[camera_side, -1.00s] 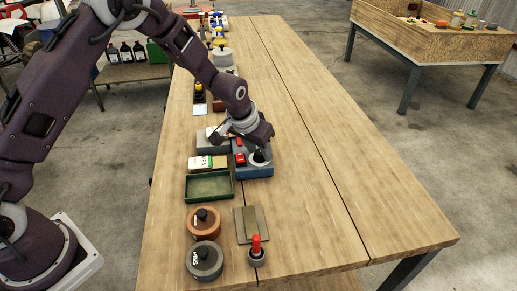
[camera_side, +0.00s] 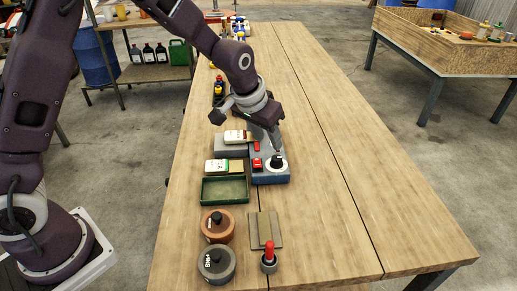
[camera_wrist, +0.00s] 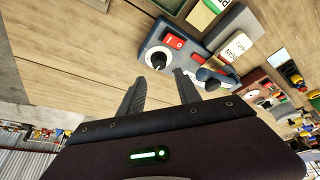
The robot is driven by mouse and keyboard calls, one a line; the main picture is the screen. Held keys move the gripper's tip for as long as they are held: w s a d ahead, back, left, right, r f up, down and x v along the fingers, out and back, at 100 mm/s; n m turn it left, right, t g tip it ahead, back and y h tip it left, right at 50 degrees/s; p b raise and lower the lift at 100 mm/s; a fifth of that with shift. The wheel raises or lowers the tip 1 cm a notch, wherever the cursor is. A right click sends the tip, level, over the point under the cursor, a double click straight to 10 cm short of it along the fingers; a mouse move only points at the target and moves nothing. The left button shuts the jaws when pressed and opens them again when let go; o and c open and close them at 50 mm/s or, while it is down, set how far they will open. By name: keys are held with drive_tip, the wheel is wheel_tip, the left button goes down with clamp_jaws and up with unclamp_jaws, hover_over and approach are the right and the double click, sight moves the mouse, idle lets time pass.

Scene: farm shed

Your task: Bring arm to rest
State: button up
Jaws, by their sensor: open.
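My gripper (camera_side: 246,118) is raised above the row of things on the long wooden table (camera_side: 330,200), and its fingers are apart with nothing between them. In the wrist view my gripper (camera_wrist: 160,85) shows two dark fingers spread over bare wood. A blue-grey device (camera_side: 270,178) with a black knob (camera_side: 276,161) and a red switch (camera_side: 257,163) sits just below and in front of my gripper. The device also shows in the wrist view (camera_wrist: 168,62), beyond the fingertips and apart from them.
White-labelled boxes (camera_side: 216,166) lie beside the device. The table's right side is clear. A wooden bin table (camera_side: 420,38) stands apart at right.

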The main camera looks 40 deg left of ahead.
drive_tip(key=s+a+r, duration=0.2)
drive_tip(key=s+r, duration=0.7)
drive_tip(key=r, duration=0.2)
drive_tip(key=s+a+r, duration=0.1)
drive_tip(key=s, duration=1)
drive_tip(key=s+a+r+t, duration=0.1)
drive_tip(key=s+a+r, duration=0.1)
drive_tip(key=s, duration=0.9)
drive_tip(key=shift+s+r, duration=0.3)
drive_tip(key=shift+s, duration=0.05)
